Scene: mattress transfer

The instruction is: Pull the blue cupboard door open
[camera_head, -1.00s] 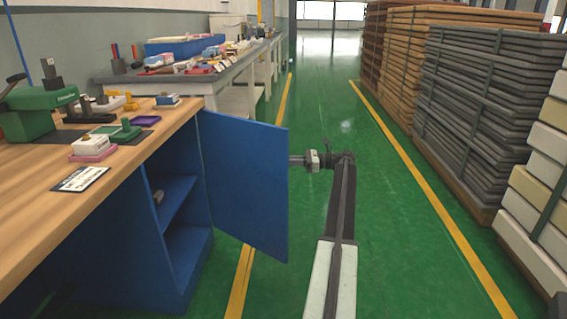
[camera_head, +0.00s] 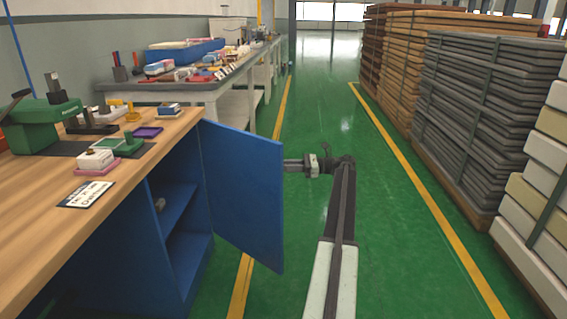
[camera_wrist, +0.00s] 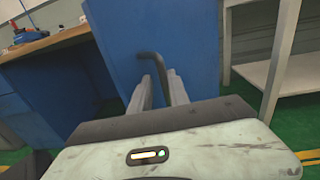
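The blue cupboard door (camera_head: 241,190) stands swung out from the cupboard (camera_head: 172,262) under the wooden worktop, and the shelf inside shows. In the wrist view the door's outer face (camera_wrist: 125,38) fills the middle, with a dark bent handle (camera_wrist: 152,62) on it. My gripper (camera_wrist: 160,82) is at this handle, with one finger on each side and the handle's lower part running down between them. The fingers look closed on it, though the contact itself is partly hidden. In the head view the door hides my fingertips; my wrist (camera_head: 315,165) shows just right of the door edge.
Tools and small blocks lie on the worktop (camera_head: 40,215). A grey bench (camera_head: 190,90) stands behind the door. Stacked grey slabs (camera_head: 470,110) and pale slabs (camera_head: 530,230) line the right. The green aisle floor (camera_head: 390,240) between the yellow lines is clear.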

